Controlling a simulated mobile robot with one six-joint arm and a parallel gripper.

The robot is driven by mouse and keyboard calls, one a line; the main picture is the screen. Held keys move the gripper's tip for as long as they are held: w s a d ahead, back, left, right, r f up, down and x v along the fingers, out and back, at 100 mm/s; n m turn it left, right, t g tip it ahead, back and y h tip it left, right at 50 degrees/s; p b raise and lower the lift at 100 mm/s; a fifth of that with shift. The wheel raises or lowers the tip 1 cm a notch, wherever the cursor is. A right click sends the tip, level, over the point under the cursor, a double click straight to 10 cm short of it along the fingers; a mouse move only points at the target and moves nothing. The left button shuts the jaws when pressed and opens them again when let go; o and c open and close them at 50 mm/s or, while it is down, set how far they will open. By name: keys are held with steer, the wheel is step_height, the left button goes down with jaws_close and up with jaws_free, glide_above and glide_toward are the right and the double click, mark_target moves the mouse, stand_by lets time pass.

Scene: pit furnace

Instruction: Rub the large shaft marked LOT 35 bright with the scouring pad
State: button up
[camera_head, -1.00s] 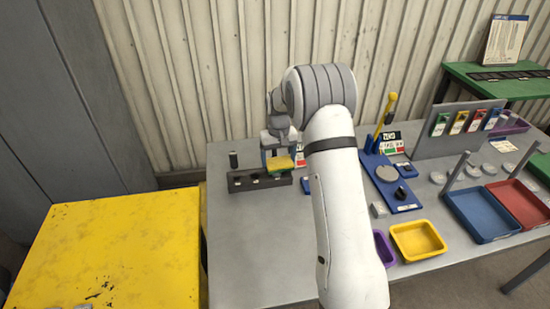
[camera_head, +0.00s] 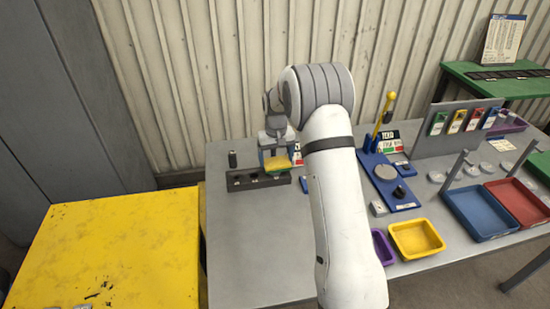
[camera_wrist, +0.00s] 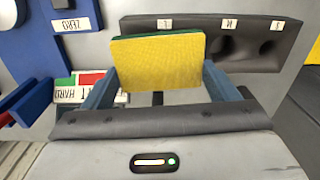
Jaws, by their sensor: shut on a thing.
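My gripper (camera_head: 276,152) is shut on the scouring pad (camera_head: 277,165), a block with a yellow face and green backing. In the wrist view the pad (camera_wrist: 160,62) sits between the two blue-grey fingers. It is over or just in front of the right end of the dark rack (camera_head: 240,183); I cannot tell whether it touches anything. A dark upright cylinder (camera_head: 232,159) stands at the rack's left end, apart from the pad. No LOT 35 marking is legible, so I cannot tell which shaft is the marked one.
Right of my arm are a blue stand (camera_head: 402,204) with a grey disc and a yellow-handled lever, a yellow tray (camera_head: 437,250), a blue tray (camera_head: 457,204) and a red tray (camera_head: 527,222). A worn yellow surface (camera_head: 110,240) lies left. The bench's front left is clear.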

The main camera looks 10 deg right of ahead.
steer(key=shift+s+a, duration=0.25)
steer(key=shift+a, duration=0.7)
steer(key=shift+w+d, duration=0.2)
steer(key=shift+d, duration=0.5)
steer(key=shift+w+d, duration=0.15)
steer(key=shift+d, duration=0.5)
step_height(320, 180, up, 2)
steer(key=shift+w+r+p, duration=0.1)
steer(key=shift+p, duration=0.25)
steer(key=shift+r, duration=0.3)
steer(key=shift+r+p, duration=1.65)
steer(key=shift+r, duration=1)
